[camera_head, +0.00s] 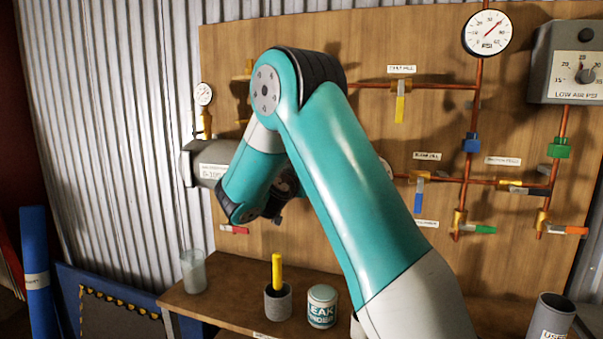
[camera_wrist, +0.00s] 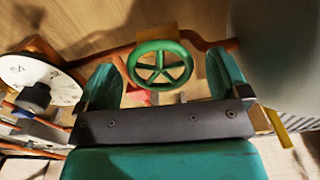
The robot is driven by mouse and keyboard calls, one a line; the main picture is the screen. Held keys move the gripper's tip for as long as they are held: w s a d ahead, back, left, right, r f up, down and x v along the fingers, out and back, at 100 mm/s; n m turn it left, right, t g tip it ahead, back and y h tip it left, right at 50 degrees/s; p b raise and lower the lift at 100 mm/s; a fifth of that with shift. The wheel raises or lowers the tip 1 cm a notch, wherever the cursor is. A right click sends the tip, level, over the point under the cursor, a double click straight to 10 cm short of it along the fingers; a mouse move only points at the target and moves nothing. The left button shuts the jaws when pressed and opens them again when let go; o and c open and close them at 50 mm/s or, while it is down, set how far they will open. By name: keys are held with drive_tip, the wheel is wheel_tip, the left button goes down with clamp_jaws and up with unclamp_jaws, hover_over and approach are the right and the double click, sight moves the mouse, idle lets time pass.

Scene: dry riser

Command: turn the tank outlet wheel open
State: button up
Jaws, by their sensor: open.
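A green handwheel with several spokes (camera_wrist: 160,45) is the only wheel in the wrist view, at the upper middle. My gripper (camera_wrist: 164,68) is open, with one teal finger to the left of the wheel and one to the right. The wheel shows in the gap between them, and I cannot tell how deep it sits or whether a finger touches it. In the head view the grey tank (camera_head: 207,168) is at the left of the wooden board, partly behind my arm. My arm hides the wheel and most of my gripper there.
Copper pipe runs behind the wheel (camera_wrist: 215,41). A white dial with a dark knob (camera_wrist: 20,75) is close at left in the wrist view. Below the board, a shelf (camera_head: 225,312) holds a glass (camera_head: 193,270), a dark cup (camera_head: 278,302) and a leak finder tin (camera_head: 322,308).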

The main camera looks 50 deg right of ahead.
drive_tip(key=shift+a, duration=0.1)
drive_tip(key=c, duration=0.9)
